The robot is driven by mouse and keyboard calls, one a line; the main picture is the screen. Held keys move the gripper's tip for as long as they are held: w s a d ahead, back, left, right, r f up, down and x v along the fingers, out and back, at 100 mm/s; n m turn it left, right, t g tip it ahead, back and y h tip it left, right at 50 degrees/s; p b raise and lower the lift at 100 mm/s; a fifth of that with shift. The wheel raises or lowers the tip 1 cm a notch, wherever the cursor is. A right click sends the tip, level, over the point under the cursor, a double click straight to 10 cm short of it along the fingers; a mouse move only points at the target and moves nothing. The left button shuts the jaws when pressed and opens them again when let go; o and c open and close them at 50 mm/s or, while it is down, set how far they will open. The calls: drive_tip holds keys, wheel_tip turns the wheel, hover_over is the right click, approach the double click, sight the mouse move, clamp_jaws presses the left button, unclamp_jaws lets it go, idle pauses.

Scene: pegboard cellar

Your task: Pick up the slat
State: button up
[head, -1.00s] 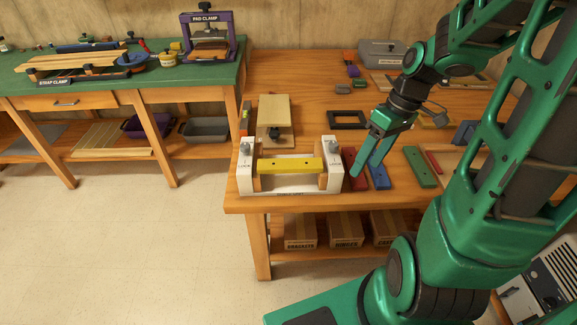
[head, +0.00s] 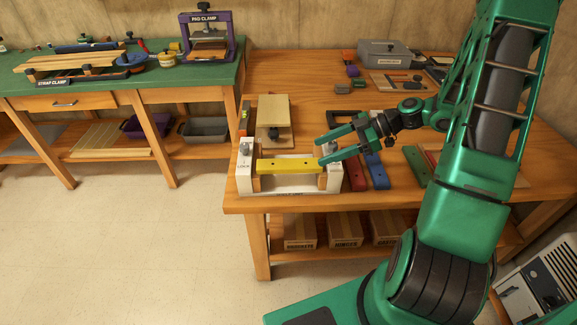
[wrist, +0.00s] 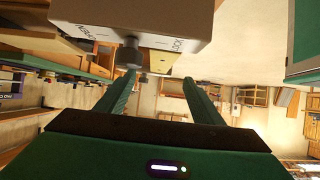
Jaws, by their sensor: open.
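A yellow slat (head: 290,166) with small dark holes lies level across a white fixture (head: 290,188) at the near left of the wooden bench. Wooden blocks are beneath its ends, and grey knobs stand on the fixture's two end posts. My gripper (head: 321,151) is open and empty, pointing left at the fixture's right end post, close to the slat's right end. In the wrist view the yellow slat (wrist: 158,63) shows partly between the fingertips, behind the fixture's white post (wrist: 150,22) and a grey knob (wrist: 129,54). I cannot tell whether a finger touches the post.
Red (head: 355,172), blue (head: 376,171) and green (head: 416,165) slats lie on the bench right of the fixture. A wooden-topped clamp (head: 274,112) stands behind it. A grey box (head: 384,53) is at the back. A green-topped bench (head: 120,82) is at left. Floor at front left is clear.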

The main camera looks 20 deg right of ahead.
sight(290, 163)
drive_tip(key=x, duration=1)
drive_tip(key=shift+a+r, duration=0.1)
drive_tip(key=shift+a, duration=0.2)
drive_tip(key=c, duration=1.2)
